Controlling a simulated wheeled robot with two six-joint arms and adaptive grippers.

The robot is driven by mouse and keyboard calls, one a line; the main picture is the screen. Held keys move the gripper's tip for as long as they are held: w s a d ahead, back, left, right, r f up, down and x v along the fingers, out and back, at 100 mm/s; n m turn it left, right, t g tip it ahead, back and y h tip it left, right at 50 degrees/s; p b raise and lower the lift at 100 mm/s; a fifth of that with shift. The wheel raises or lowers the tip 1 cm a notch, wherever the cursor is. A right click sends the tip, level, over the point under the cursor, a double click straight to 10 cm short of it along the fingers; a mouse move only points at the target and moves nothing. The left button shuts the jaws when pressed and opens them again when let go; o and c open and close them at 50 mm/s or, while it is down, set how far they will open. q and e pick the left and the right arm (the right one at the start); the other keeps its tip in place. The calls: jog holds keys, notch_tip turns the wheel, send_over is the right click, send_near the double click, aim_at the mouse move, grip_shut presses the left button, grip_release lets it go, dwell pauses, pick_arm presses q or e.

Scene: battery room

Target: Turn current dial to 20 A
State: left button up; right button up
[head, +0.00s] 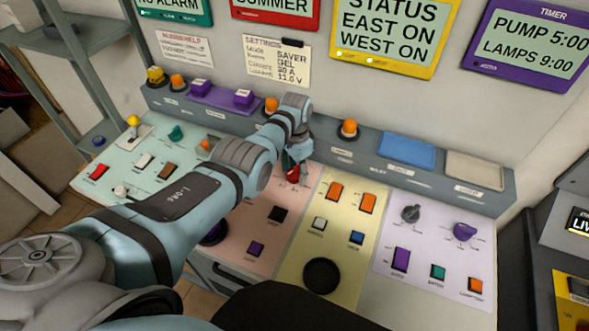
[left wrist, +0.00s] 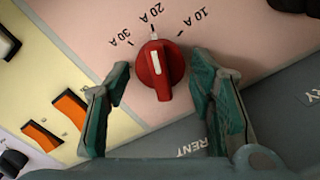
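The red current dial (left wrist: 160,72) sits on the pink panel, with 30 A, 20 A and 10 A printed around it. In the left wrist view its white line points at or very near the 20 A tick. My left gripper (left wrist: 158,66) is open, with one finger on each side of the dial and a small gap to each. In the head view the dial (head: 292,175) is partly hidden by my left gripper (head: 298,168), which reaches in from the far side of it. My right gripper is not in view.
A settings note (head: 276,61) on the wall seems to list 20 A. Orange switches (head: 335,191) stand on the yellow panel beside the dial. A black round knob (head: 321,275) is nearer the front. A raised ledge with orange lamps (head: 348,128) runs behind.

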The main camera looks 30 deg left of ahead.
aim_at(295, 169)
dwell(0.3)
pick_arm(q)
notch_tip(295, 169, up, 12)
dwell(0.3)
jog(key=shift+f, duration=0.1)
